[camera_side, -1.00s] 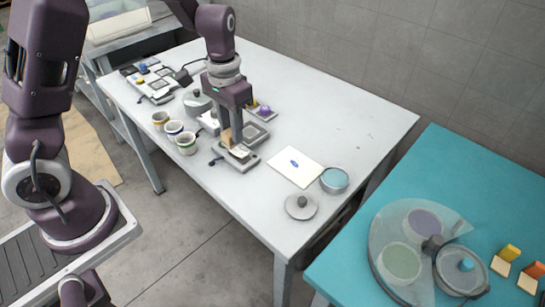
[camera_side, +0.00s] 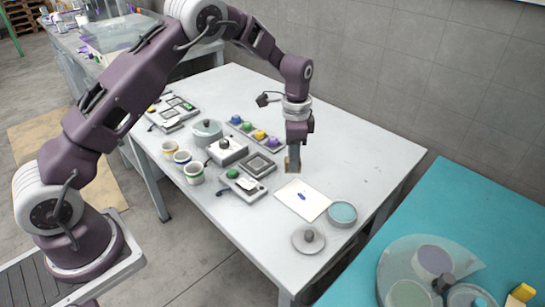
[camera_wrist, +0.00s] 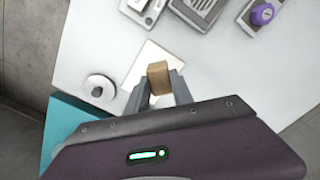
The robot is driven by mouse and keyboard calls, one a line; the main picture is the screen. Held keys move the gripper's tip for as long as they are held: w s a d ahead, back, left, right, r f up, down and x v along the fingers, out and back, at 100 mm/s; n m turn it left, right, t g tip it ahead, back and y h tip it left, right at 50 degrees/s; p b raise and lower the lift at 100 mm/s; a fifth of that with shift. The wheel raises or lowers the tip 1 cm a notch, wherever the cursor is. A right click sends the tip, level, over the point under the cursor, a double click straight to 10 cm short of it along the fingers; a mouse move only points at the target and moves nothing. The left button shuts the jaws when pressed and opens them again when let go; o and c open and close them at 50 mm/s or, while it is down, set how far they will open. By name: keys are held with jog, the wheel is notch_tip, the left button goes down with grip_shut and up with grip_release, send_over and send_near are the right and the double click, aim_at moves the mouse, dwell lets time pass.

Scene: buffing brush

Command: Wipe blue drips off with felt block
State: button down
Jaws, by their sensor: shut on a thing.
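My gripper (camera_side: 293,164) is shut on a tan felt block (camera_wrist: 158,77), held upright between the two fingers. In the side view the block shows at the fingertips, by the back corner of a white sheet (camera_side: 318,201). It looks slightly above the table, though the exact gap is hard to tell. A blue drip mark (camera_side: 302,196) lies on the middle of the sheet, in front of my gripper. In the wrist view the sheet (camera_wrist: 150,52) shows behind the block and fingers; the blue mark is hidden there.
A dish with a teal top (camera_side: 342,213) stands at the sheet's right corner, and a round knobbed lid (camera_side: 308,239) lies in front. Left of the sheet are a grey tray (camera_side: 257,165), a green-knobbed device (camera_side: 240,182) and several cups. The table's back right is clear.

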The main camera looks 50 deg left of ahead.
jog(key=shift+w+f, duration=0.15)
jog(key=shift+f, duration=3.3)
jog(key=shift+d+f, duration=0.5)
jog(key=shift+f, duration=0.1)
jog(key=shift+d+f, duration=0.1)
jog(key=shift+d, duration=3.3)
jog(key=shift+a, duration=3.9)
jog(key=shift+r, duration=4.1)
